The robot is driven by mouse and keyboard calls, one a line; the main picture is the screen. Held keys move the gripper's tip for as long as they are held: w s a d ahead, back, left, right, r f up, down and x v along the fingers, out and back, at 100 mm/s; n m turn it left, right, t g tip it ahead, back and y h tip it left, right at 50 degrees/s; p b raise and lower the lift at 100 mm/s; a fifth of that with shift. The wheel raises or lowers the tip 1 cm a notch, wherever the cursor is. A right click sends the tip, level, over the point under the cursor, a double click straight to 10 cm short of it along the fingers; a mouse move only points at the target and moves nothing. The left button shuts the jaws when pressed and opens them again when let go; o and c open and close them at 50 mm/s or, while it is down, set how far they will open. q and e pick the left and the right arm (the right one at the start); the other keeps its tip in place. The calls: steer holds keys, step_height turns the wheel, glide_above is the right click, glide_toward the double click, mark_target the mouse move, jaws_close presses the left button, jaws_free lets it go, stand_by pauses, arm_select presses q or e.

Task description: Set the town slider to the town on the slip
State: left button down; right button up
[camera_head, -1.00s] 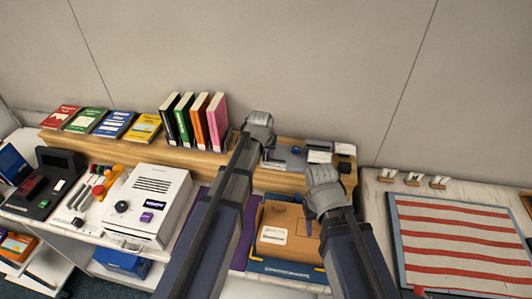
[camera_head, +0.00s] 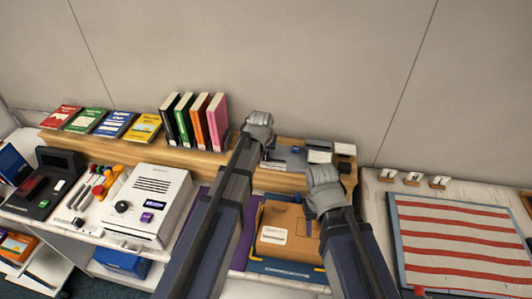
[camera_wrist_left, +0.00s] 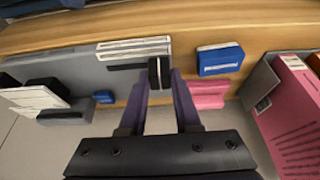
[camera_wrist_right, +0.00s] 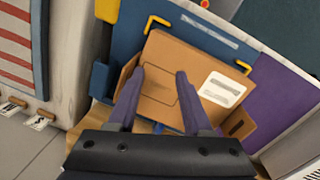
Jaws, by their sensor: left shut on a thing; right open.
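My left gripper (camera_head: 258,130) is over the back shelf. In the left wrist view its fingers (camera_wrist_left: 161,76) are shut on a black slider knob (camera_wrist_left: 158,72) with a white line. The knob stands at the right end of a grey plate (camera_wrist_left: 75,72), beside a dark slot and white label strips (camera_wrist_left: 133,48). The writing is too small to read. My right gripper (camera_head: 323,190) is open above a brown parcel (camera_head: 290,222). In the right wrist view its fingers (camera_wrist_right: 161,72) are apart over the parcel, which bears a white label (camera_wrist_right: 222,88). I cannot tell which paper is the slip.
A blue block (camera_wrist_left: 220,59) and a pink piece (camera_wrist_left: 208,95) lie right of the knob. Upright books (camera_head: 195,122) stand left of my left gripper. A white machine (camera_head: 150,205) and a striped board (camera_head: 460,240) flank the parcel. A white card (camera_wrist_left: 35,99) stands near the plate.

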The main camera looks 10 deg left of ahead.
arm_select(q)
steer(key=shift+d, duration=1.6)
steer(key=c, duration=0.6)
jaws_free()
steer(key=shift+a, duration=0.1)
steer(key=shift+r, duration=0.15)
arm_select(e)
steer(key=shift+r, duration=0.15)
arm_select(q)
steer(key=p+v, duration=0.7)
steer(key=shift+s+r, duration=0.2)
arm_select(e)
step_height(320, 180, up, 7)
